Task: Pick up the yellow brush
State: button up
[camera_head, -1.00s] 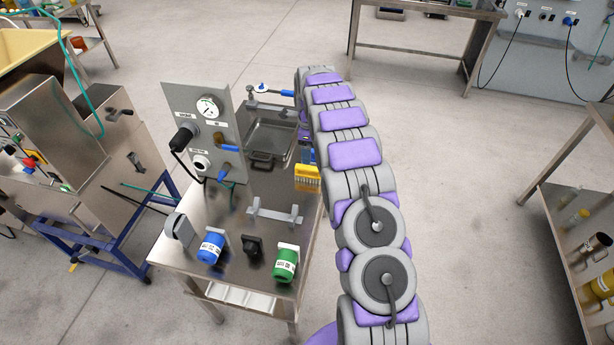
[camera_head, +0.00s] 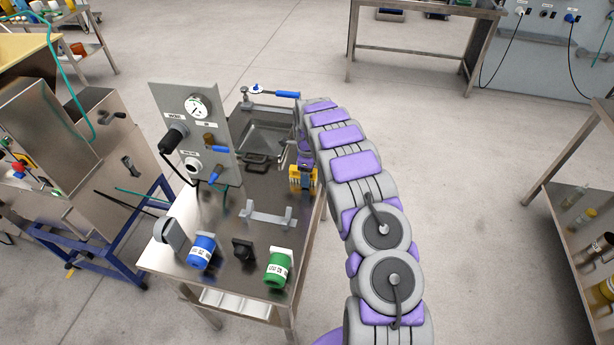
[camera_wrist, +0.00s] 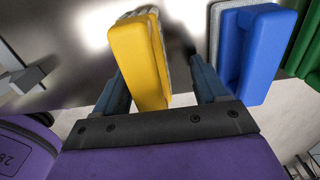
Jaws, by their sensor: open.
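The yellow brush (camera_wrist: 138,62) lies between the two open fingers of my gripper (camera_wrist: 160,82) in the wrist view. The left finger is close to its side; a wider gap shows to the right finger. I cannot tell whether either finger touches it. In the head view the yellow brush (camera_head: 298,181) is at the right edge of the steel table, with pale bristles to the left. My gripper (camera_head: 305,170) is right at it there, partly hidden by my arm.
A blue brush (camera_wrist: 262,52) and a green one (camera_wrist: 307,52) stand right of the yellow brush in the wrist view.

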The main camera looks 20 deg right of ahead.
jog(key=shift+a+r, duration=0.15)
jog(key=shift+a, duration=0.7)
jog(key=shift+c, duration=0.7)
jog(key=shift+a, duration=0.45)
jog(key=c, duration=0.3)
jog(key=shift+s+d, duration=0.1)
jog(key=shift+d, duration=0.95)
jog(key=c, duration=0.7)
jog(key=shift+a, duration=0.4)
jog(key=shift+c, duration=0.2)
jog(key=shift+a+r, duration=0.2)
jog(key=shift+a, duration=0.15)
jog(key=r, duration=0.3)
jog(key=r+p, duration=0.1)
jog(key=r, duration=0.2)
jog(key=r+p, duration=0.1)
jog(key=r, duration=0.2)
jog(key=shift+d+r, duration=0.1)
jog(key=shift+d, duration=0.25)
jog(key=shift+a+r, duration=0.2)
jog(key=o, duration=0.5)
jog(key=shift+d, duration=0.25)
jog(key=c, duration=0.3)
